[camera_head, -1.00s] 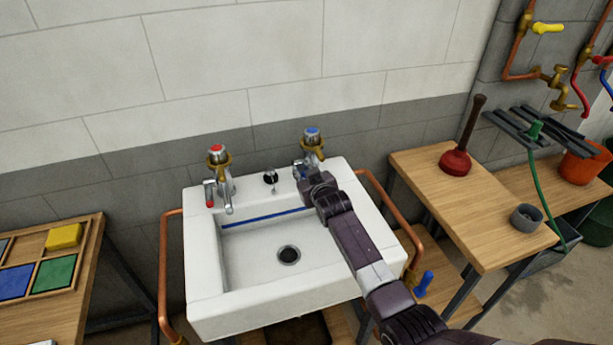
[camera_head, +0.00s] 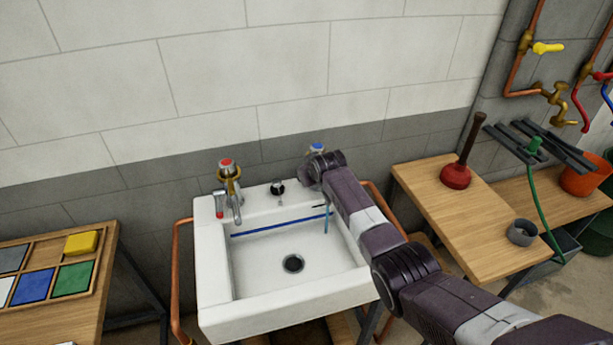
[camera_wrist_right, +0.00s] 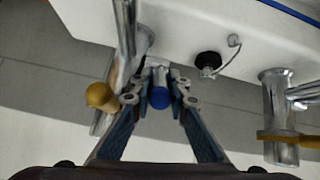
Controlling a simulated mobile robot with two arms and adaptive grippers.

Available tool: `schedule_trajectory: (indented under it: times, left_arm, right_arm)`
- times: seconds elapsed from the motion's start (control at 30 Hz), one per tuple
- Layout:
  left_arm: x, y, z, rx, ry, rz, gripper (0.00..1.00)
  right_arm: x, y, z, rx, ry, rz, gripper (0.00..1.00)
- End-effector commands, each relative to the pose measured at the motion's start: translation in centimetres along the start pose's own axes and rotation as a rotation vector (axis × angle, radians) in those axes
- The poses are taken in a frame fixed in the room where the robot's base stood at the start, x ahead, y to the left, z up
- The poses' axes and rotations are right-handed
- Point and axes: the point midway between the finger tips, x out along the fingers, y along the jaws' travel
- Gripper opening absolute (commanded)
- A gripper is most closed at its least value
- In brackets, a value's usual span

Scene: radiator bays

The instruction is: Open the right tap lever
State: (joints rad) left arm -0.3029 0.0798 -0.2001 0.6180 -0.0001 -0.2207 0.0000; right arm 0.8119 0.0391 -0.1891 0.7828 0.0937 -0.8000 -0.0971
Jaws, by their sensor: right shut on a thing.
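The right tap, with a blue-marked cap (camera_head: 317,148), stands at the back right of the white sink (camera_head: 213,290), mostly hidden by my right arm. My right gripper (camera_wrist_right: 160,88) is at this tap, its fingers closed on either side of the blue-tipped chrome right tap lever (camera_wrist_right: 159,98). The tap's chrome body (camera_wrist_right: 126,40) rises beside it in the wrist view. A thin bluish vertical streak (camera_head: 327,220), looking like water, shows over the basin below the tap. In the head view my right fingertips are hidden. My left gripper is not in view.
The left tap (camera_head: 229,180) with a red-tipped lever (camera_head: 219,206) stands at the sink's back left. A wooden table with a plunger (camera_head: 457,172) and a grey ring (camera_head: 521,232) is close on the right. A tray of coloured blocks (camera_head: 52,270) is at left.

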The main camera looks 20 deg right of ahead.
Motion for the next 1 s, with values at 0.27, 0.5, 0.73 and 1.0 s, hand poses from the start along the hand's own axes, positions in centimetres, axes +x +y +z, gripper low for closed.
schedule_trajectory:
  times: [0.27, 0.5, 0.73, 1.0]
  left_arm:
    - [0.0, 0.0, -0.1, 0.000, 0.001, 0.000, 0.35]
    - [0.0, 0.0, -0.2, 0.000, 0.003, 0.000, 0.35]
    - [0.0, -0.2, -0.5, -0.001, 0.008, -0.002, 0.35]
    - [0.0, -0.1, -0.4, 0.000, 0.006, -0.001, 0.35]
  right_arm:
    - [0.1, 0.0, 0.1, -0.001, -0.003, 0.000, 0.00]
    - [0.0, 0.0, 0.1, -0.001, -0.001, 0.000, 0.23]
    - [-0.2, 0.0, 0.0, 0.000, 0.000, 0.000, 0.23]
    - [-2.1, 0.0, 0.0, 0.000, 0.002, 0.000, 0.23]
